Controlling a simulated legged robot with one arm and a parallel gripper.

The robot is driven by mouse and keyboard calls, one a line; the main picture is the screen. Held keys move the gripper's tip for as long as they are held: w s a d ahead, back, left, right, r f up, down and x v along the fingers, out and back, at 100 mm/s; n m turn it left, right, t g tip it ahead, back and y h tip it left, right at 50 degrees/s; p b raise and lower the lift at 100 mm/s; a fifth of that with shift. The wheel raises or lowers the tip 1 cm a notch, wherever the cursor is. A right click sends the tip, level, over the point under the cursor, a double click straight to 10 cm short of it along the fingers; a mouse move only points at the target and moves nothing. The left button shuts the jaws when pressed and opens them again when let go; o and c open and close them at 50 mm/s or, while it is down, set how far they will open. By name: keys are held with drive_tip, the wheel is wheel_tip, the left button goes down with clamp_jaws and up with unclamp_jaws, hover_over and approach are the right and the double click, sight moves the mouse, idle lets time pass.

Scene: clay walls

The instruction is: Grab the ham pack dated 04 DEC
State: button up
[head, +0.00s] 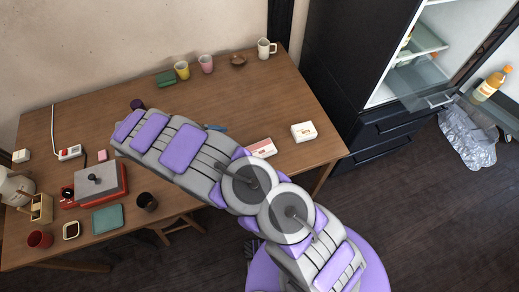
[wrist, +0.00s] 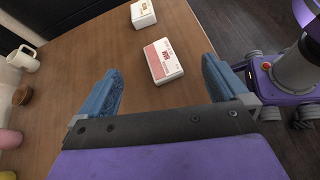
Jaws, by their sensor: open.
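A flat pink and white pack (wrist: 162,61) lies on the wooden table between my open fingers in the wrist view, beyond the fingertips and untouched. It carries print too small to read a date. It also shows in the head view (head: 263,148), partly hidden by my arm. A second white pack (head: 304,132) lies to its right near the table's edge; the wrist view shows it at the top (wrist: 143,14). My gripper (wrist: 162,88) is open and empty above the table. In the head view my arm reaches left across the table.
A white mug (head: 266,48), a brown bowl (head: 238,60) and coloured cups stand along the back edge. A red appliance (head: 95,183) and a teal board (head: 108,219) are at the left. An open fridge (head: 410,60) stands right of the table.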

drive_tip(key=s+a+f+n, duration=0.1)
drive_tip(key=a+f, duration=0.1)
drive_tip(key=s+a+f+n+t, duration=0.1)
drive_tip(key=a+f, duration=0.1)
drive_tip(key=s+a+f+n+t, duration=0.1)
drive_tip(key=a+f, duration=0.1)
drive_tip(key=shift+a+f+p, duration=0.25)
drive_tip(key=shift+f+p, duration=0.1)
drive_tip(key=shift+p, duration=0.05)
drive_tip(key=shift+s+f, duration=0.15)
drive_tip(key=shift+f, duration=0.05)
drive_tip(key=b, duration=0.3)
approach(260, 151)
drive_tip(key=shift+w+d+f+b, duration=0.25)
drive_tip(key=shift+w+d+f, duration=0.05)
drive_tip(key=shift+d+f, duration=0.3)
drive_tip(key=shift+w+d+f+b, duration=0.2)
drive_tip(key=shift+w+d+f, duration=0.15)
drive_tip(key=shift+d+f, duration=0.3)
drive_tip(key=shift+w+d+f+b, duration=0.25)
drive_tip(key=shift+w+d+f, duration=0.05)
drive_tip(key=shift+d+f, duration=0.3)
drive_tip(key=c, duration=1)
drive_tip(key=shift+o, duration=0.2)
drive_tip(key=shift+r, duration=0.15)
